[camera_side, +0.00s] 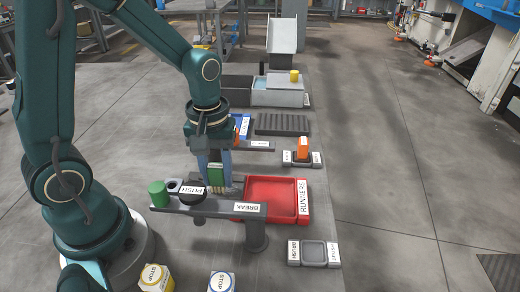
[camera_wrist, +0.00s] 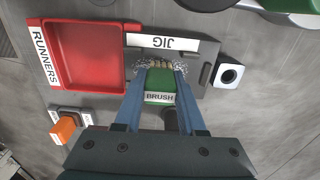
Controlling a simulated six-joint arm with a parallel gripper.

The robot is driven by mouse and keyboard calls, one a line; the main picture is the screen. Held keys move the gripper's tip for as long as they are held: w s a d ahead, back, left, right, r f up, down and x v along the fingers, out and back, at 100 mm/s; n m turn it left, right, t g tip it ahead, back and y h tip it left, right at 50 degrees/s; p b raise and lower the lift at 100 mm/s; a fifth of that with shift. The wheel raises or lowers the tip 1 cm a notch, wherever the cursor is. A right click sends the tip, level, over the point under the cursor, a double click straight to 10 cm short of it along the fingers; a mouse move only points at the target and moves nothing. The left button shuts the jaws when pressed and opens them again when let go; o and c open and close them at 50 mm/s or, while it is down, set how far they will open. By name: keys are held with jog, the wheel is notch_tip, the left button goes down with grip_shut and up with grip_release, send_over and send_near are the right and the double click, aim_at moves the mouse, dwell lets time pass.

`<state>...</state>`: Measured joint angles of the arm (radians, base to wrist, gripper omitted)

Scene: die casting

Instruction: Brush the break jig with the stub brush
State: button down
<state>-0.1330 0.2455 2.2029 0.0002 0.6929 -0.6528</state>
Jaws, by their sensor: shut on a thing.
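My gripper (camera_side: 217,172) is shut on the stub brush, a green block (camera_wrist: 160,92) labelled BRUSH between its blue fingers. The brush also shows in the side view (camera_side: 215,172), partly covered by the fingers. Its tan bristles face the break jig, a grey bar on a post with a BREAK label (camera_side: 222,206) in the side view. In the wrist view the jig's JIG label (camera_wrist: 162,43) lies just beyond the bristles. Grey specks lie on both sides of the bristle tips, which seem at the jig surface; exact contact cannot be told.
A red RUNNERS tray (camera_side: 272,194) stands right beside the jig. The empty grey brush holder (camera_side: 314,252) is in front. An orange block (camera_side: 303,147) stands behind.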

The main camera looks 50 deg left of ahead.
aim_at(238, 190)
jog(key=shift+s+a+f, duration=0.1)
jog(key=shift+s+a, duration=1.35)
jog(key=shift+w+d, duration=2.85)
jog(key=shift+d, duration=0.05)
jog(key=shift+s+a+f, duration=0.15)
jog(key=shift+s+a, duration=0.65)
jog(key=shift+s+a+f, duration=0.1)
jog(key=shift+s+a, duration=0.65)
jog(key=shift+s, duration=0.05)
jog(key=shift+s+a+r, duration=0.2)
jog(key=shift+s+a, duration=1.1)
jog(key=shift+a, duration=0.05)
jog(key=shift+w+d+r, duration=0.1)
jog(key=shift+w+d, duration=1.35)
jog(key=shift+w, duration=0.05)
jog(key=shift+w+d, duration=1.4)
jog(key=shift+d, duration=0.05)
notch_tip(238, 190, up, 8)
